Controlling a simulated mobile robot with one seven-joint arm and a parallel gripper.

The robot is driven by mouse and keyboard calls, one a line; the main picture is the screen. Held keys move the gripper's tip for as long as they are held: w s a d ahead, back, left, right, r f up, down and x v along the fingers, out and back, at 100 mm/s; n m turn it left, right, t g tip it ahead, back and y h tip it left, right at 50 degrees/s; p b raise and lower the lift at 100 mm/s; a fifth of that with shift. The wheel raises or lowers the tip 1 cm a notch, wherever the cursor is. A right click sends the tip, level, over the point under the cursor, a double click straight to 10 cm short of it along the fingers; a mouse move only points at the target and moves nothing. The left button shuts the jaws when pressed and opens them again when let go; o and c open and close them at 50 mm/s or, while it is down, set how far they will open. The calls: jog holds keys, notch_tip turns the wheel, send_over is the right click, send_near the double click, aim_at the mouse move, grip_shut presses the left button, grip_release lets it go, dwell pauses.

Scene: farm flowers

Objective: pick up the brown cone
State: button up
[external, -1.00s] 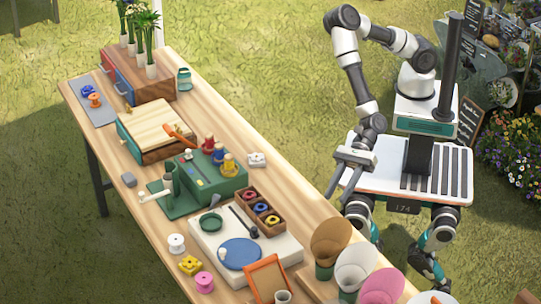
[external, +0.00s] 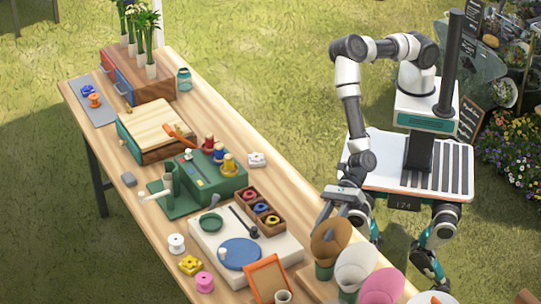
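The brown cone (external: 329,246) stands mouth up in a green holder (external: 324,271) near the table's front right edge. My gripper (external: 338,215) is just above and behind the cone's upper rim in the picture, pointing down. Its fingers look spread apart with nothing between them. The lower part of the gripper overlaps the cone's rim in this view, so I cannot tell if they touch.
A wooden box of coloured rings (external: 263,213) and an orange frame (external: 267,278) lie to the left. Grass shows beyond the table edge.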

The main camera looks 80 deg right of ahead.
aim_at(314, 252)
jog(key=x, duration=0.2)
jog(key=p+x, duration=0.1)
jog(key=shift+s+a+f, duration=0.15)
jog(key=shift+s+a, duration=0.05)
jog(key=shift+a, duration=0.15)
jog(key=shift+w+a+f, duration=0.2)
jog(key=shift+w+a, duration=0.05)
jog(key=shift+a, duration=0.3)
jog(key=shift+c, duration=0.5)
grip_shut()
